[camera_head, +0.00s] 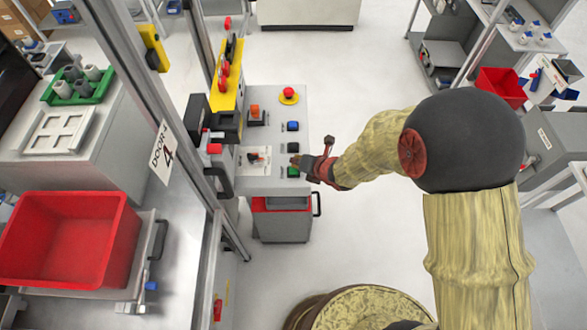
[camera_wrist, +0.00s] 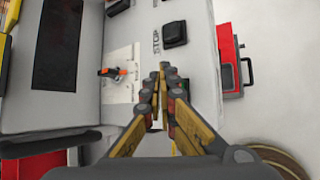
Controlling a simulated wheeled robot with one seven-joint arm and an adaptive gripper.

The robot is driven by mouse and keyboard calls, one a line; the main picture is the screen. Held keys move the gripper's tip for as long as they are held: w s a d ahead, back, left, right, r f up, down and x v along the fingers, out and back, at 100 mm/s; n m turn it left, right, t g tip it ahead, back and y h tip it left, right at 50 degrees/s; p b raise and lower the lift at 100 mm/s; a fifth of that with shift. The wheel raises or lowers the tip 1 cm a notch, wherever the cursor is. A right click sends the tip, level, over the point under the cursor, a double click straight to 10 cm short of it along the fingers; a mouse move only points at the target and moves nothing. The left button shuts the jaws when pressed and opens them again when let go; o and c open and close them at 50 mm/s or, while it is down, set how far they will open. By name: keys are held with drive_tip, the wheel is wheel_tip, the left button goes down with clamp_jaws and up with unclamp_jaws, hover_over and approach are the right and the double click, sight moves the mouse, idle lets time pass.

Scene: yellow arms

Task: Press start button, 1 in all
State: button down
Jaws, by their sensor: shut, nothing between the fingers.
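The grey control panel (camera_head: 270,182) stands in the middle of the head view, with buttons down its right side. The green button (camera_head: 293,172), which looks like the start button, is the lowest of them. My gripper (camera_head: 296,160) reaches in from the right, its fingertips over the panel just above the green button in the picture. In the wrist view my gripper (camera_wrist: 165,72) is shut and empty. I cannot tell whether the tips touch the panel.
A black button (camera_wrist: 175,33) marked STOP sits beyond the fingertips in the wrist view. An orange-handled switch (camera_wrist: 118,72) is left of them. A red emergency button (camera_head: 289,94) is at the panel's top. A glass door frame (camera_head: 170,110) stands left.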

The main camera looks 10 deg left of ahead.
drive_tip(key=shift+f+b, duration=0.25)
drive_tip(key=shift+b, duration=0.1)
drive_tip(key=shift+f+b, duration=0.2)
drive_tip(key=shift+b, duration=0.15)
drive_tip(key=shift+f+b, duration=0.45)
drive_tip(key=shift+b, duration=0.2)
idle(0.6)
idle(0.4)
drive_tip(key=shift+r+p, duration=0.45)
drive_tip(key=shift+r, duration=0.4)
drive_tip(key=shift+r, duration=0.1)
drive_tip(key=shift+r+p, duration=1.55)
drive_tip(key=shift+r, duration=0.95)
